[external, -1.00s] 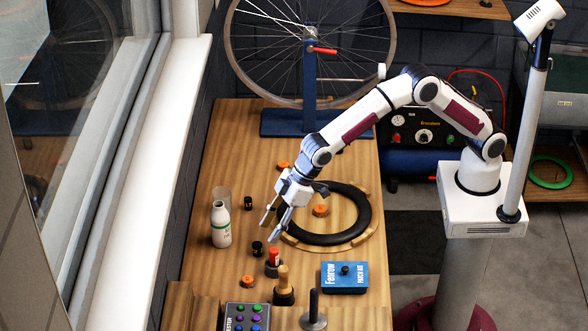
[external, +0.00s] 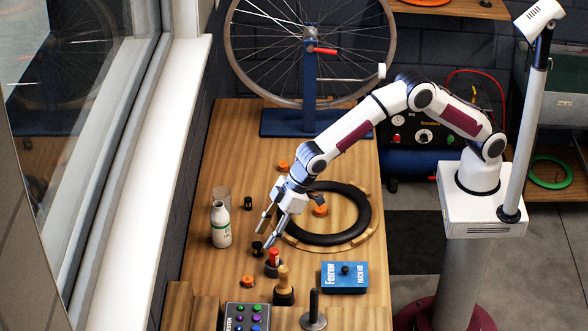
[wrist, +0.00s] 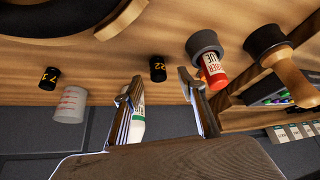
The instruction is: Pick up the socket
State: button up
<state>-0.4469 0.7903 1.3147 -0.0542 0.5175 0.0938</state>
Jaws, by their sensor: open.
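Two small black sockets with yellow markings are on the wooden bench. One socket (external: 257,248) stands just below my gripper (external: 263,238) in the external view. In the wrist view this nearer socket (wrist: 158,68) appears between and just beyond the fingertips of my gripper (wrist: 159,86), and its marking looks like 22. The other socket (external: 248,203) stands farther back, by a clear cup, and shows at the left of the wrist view (wrist: 49,79). My gripper is open and tilted downward, with nothing held between its fingers.
A white bottle (external: 221,226) stands to the left. A black tyre ring (external: 365,215), a wooden-handled tool (external: 283,287) and a blue patch kit box (external: 345,279) lie around.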

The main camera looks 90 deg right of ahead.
aim_at(258, 244)
jog(key=shift+w+x, duration=0.3)
jog(key=shift+x, duration=2.15)
jog(key=shift+w+d, duration=0.1)
grip_shut()
